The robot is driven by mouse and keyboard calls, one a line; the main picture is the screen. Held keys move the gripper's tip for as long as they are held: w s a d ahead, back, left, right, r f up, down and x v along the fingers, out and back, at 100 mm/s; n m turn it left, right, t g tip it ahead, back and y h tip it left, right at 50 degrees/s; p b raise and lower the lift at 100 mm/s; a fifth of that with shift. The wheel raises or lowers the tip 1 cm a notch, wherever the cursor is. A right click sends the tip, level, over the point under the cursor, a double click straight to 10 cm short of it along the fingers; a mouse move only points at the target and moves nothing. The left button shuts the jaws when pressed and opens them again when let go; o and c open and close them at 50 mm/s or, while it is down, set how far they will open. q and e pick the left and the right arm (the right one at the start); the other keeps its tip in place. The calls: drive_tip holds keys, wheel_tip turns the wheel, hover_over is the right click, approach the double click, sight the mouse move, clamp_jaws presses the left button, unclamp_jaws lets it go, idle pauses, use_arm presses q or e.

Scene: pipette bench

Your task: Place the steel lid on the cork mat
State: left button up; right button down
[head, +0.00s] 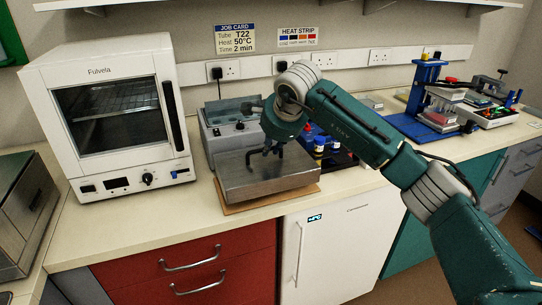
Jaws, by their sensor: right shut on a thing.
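The steel lid (245,187) is a broad, flat metal box-like cover near the front edge of the bench. My right gripper (266,152) is above it, shut on the lid at its top handle. The lid looks level. The brown cork mat (268,201) shows as a thin strip under the lid's front edge; the rest of the mat is hidden by the lid. I cannot tell whether the lid rests on the mat or hangs just above it. My left gripper is not in view.
A grey bench device (226,132) stands right behind the lid. A white oven (108,115) stands to the left. Small bottles (319,145) stand close to the right of my gripper. A blue stand (425,85) and a tray are farther right. Bare bench lies left of the mat.

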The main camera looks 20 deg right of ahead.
sight(269, 160)
wheel_tip(269, 160, down, 3)
drive_tip(key=shift+f, duration=0.1)
drive_tip(key=c, duration=1.7)
unclamp_jaws()
drive_tip(key=shift+s+r, duration=0.2)
drive_tip(key=shift+r, duration=0.1)
drive_tip(key=b+v, duration=0.1)
drive_tip(key=v, duration=1)
drive_tip(key=shift+s+r, duration=0.1)
drive_tip(key=shift+r, duration=0.05)
